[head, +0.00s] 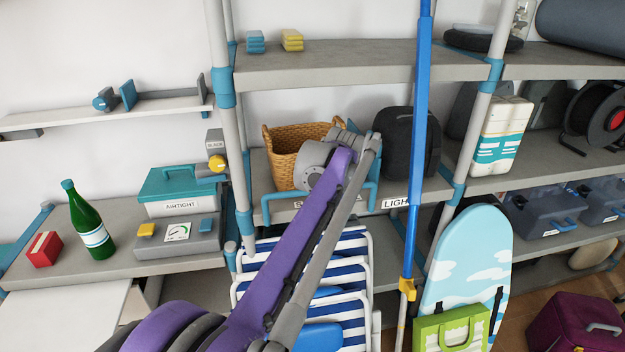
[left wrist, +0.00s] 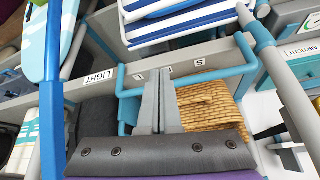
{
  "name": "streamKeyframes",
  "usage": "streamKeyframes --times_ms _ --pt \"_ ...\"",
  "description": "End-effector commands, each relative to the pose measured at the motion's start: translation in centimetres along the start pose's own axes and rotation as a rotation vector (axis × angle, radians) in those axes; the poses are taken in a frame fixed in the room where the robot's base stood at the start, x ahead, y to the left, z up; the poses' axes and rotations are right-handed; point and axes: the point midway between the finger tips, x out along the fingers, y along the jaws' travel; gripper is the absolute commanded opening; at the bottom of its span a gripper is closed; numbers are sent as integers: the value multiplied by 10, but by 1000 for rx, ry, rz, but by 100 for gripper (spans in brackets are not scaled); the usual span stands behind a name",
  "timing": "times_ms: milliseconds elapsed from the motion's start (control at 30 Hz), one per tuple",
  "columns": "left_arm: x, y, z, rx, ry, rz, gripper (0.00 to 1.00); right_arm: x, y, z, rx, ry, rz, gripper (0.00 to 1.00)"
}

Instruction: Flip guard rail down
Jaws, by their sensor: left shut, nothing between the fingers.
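The guard rail (head: 266,208) is a thin blue bar on two legs at the front edge of the middle shelf. In the left wrist view the rail (left wrist: 218,74) runs across behind my left gripper (left wrist: 157,76). The gripper is shut and empty, with its fingertips at the rail and pointing toward the shelf edge. I cannot tell whether they touch the rail. In the head view the fingers are hidden behind my arm. My right gripper is not in view.
A black backpack (head: 410,145) stands right of the basket. A blue pole (head: 415,150) rises in front of the shelves. Striped folding chairs (head: 350,262) stand below the shelf, with an ironing board (head: 468,262) to the right. A green bottle (head: 88,220) stands at left.

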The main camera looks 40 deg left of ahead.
Motion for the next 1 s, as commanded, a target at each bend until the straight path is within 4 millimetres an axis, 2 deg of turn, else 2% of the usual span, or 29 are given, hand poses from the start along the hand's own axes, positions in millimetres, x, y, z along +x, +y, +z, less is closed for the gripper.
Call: streamKeyframes --times_ms 33,100,200,300,433,767,867,1000 --pt "5 -10 -28 -45 6 -23 0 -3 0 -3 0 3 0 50" --pt "13 -22 -55 -97 12 -50 0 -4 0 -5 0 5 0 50" --pt "22 -38 -83 -154 19 -80 0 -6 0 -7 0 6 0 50" --pt "28 -50 -98 -191 24 -99 0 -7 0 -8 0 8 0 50" --pt "32 -56 -106 -213 28 -110 0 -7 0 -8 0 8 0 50" --pt "33 -56 -107 -213 28 -110 0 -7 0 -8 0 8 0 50" --pt "39 -57 -106 -213 28 -110 0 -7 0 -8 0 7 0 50" --pt "59 -59 -107 -213 28 -110 0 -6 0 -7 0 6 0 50"
